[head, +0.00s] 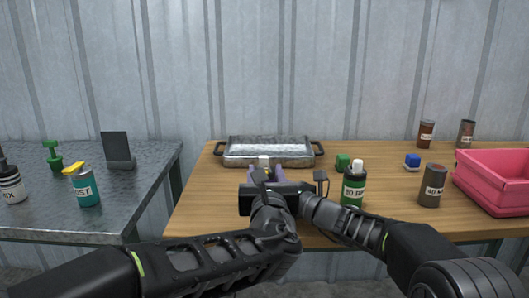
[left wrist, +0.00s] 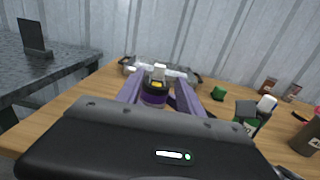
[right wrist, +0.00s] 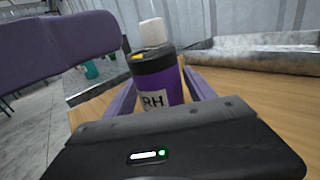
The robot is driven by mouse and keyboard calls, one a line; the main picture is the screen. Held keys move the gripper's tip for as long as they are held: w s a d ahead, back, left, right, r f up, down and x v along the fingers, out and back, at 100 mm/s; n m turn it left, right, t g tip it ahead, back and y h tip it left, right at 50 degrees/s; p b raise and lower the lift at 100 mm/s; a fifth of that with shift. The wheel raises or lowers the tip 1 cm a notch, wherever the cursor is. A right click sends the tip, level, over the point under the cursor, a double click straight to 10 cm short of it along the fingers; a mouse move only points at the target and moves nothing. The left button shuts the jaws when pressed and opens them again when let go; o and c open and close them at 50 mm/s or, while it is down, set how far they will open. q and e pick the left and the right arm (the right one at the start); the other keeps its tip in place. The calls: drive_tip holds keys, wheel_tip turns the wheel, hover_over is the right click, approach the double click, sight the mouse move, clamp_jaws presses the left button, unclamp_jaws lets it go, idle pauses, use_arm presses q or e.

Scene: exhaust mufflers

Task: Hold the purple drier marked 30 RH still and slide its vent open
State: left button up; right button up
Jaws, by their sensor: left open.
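The purple drier (right wrist: 172,92) stands upright, with a black collar, a white cap (right wrist: 153,32) and a small yellow piece (right wrist: 137,57) at the collar. Part of its label reads RH; the number is hidden. It also shows in the left wrist view (left wrist: 154,96). In the head view my left gripper (head: 264,174) hides most of it. My left gripper is open, its purple fingers (left wrist: 160,88) on either side of the drier's top. My right gripper (right wrist: 160,85) has its fingers against both sides of the drier's body and appears closed on it.
A metal tray with black handles (head: 266,152) lies behind the drier. A green bottle (head: 353,188), a green block (head: 343,162), a brown can (head: 432,186) and a pink bin (head: 492,184) are to the right. A separate metal table (head: 130,205) stands left.

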drive_tip(key=shift+o, duration=1.2)
drive_tip(key=v, duration=1.2)
